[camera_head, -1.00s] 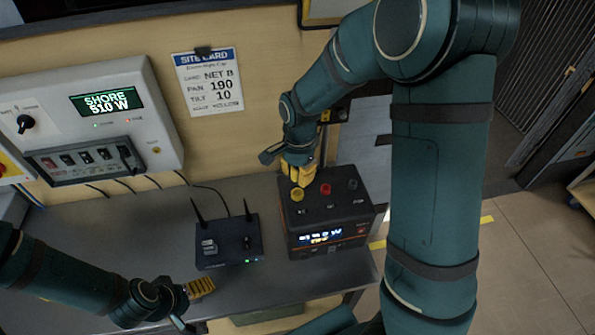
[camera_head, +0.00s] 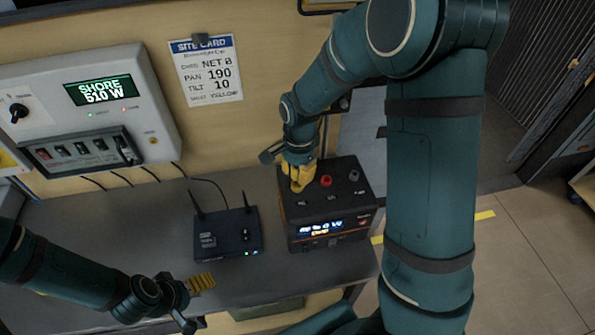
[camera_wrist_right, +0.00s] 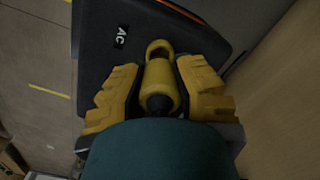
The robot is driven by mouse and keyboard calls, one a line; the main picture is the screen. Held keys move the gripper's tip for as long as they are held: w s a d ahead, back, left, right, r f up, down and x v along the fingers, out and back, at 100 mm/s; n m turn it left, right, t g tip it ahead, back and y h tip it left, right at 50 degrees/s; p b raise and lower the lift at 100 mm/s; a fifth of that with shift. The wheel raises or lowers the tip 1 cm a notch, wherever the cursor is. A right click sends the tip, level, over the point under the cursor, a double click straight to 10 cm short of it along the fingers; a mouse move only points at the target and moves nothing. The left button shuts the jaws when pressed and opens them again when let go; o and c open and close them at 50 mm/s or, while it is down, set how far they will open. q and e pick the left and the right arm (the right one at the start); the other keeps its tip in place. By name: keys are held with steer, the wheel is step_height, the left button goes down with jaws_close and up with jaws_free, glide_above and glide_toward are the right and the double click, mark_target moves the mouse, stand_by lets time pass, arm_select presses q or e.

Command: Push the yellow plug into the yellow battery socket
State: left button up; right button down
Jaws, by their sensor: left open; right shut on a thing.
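The black battery box (camera_head: 360,205) stands on the right of the bench, with a lit display on its front. Its red socket (camera_head: 326,181) and grey socket (camera_head: 354,175) show on top. My right gripper (camera_head: 300,184) is over the box's top left, hiding the yellow socket in the head view. In the wrist view it is shut on the yellow plug (camera_wrist_right: 160,82). A yellow ring (camera_wrist_right: 160,46) shows at the plug's far end, against the box top. I cannot tell how deep the plug sits. My left gripper (camera_head: 204,282) is open and empty near the bench front.
A dark router (camera_head: 226,236) with two antennas stands left of the battery box. A grey wall panel (camera_head: 85,110) with a lit screen and a site card (camera_head: 208,70) are behind. Bare bench lies left of the router.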

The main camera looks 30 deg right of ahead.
arm_select(q)
steer(key=shift+f+b, duration=0.85)
arm_select(e)
steer(key=shift+f, duration=1.4)
steer(key=c, duration=0.8)
jaws_free()
steer(key=shift+r, duration=0.1)
steer(key=r, duration=1.2)
steer(key=shift+w+d, duration=0.1)
steer(key=shift+d, duration=0.15)
arm_select(q)
steer(key=shift+f, duration=0.1)
